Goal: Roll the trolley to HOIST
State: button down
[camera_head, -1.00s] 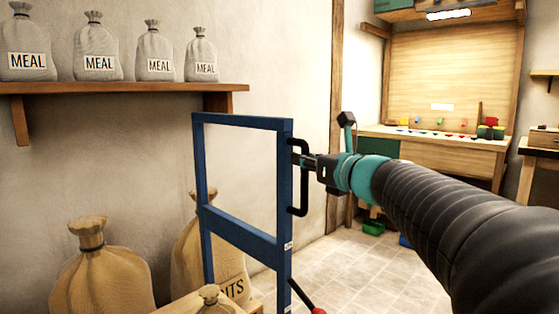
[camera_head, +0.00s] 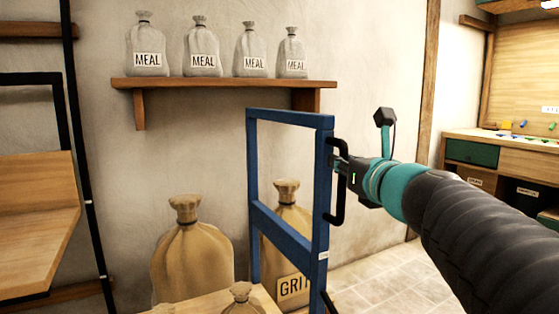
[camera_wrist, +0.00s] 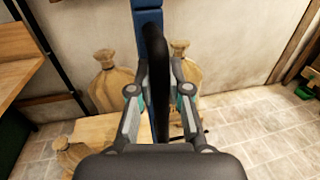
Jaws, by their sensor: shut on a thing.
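The trolley's blue upright frame (camera_head: 290,235) stands in the middle of the head view, with a black handle (camera_head: 339,208) on its right post. Its wooden deck (camera_head: 215,303) shows at the bottom edge, with a small tied sack (camera_head: 241,299) on it. My gripper (camera_head: 338,163) is shut on the black handle near its upper part. In the wrist view my gripper (camera_wrist: 158,92) has its two fingers on either side of the handle (camera_wrist: 156,60). The trolley's wheels are hidden. No HOIST sign is visible.
Large sacks (camera_head: 192,250) stand by the wall, one labelled GRIT (camera_head: 291,286). Above is a shelf (camera_head: 220,84) with several MEAL sacks. A black-posted wooden rack (camera_head: 40,225) stands at left. A workbench (camera_head: 500,155) is at right. Tiled floor (camera_head: 385,284) is clear at lower right.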

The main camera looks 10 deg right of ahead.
jog(key=shift+a+r, duration=0.1)
jog(key=shift+a, duration=0.1)
jog(key=c, duration=1.1)
grip_release()
jog(key=shift+a, duration=0.15)
jog(key=shift+s, duration=0.1)
jog(key=s+d, duration=0.1)
jog(key=s, duration=0.6)
jog(key=shift+s+d, duration=0.15)
jog(key=shift+d, duration=0.1)
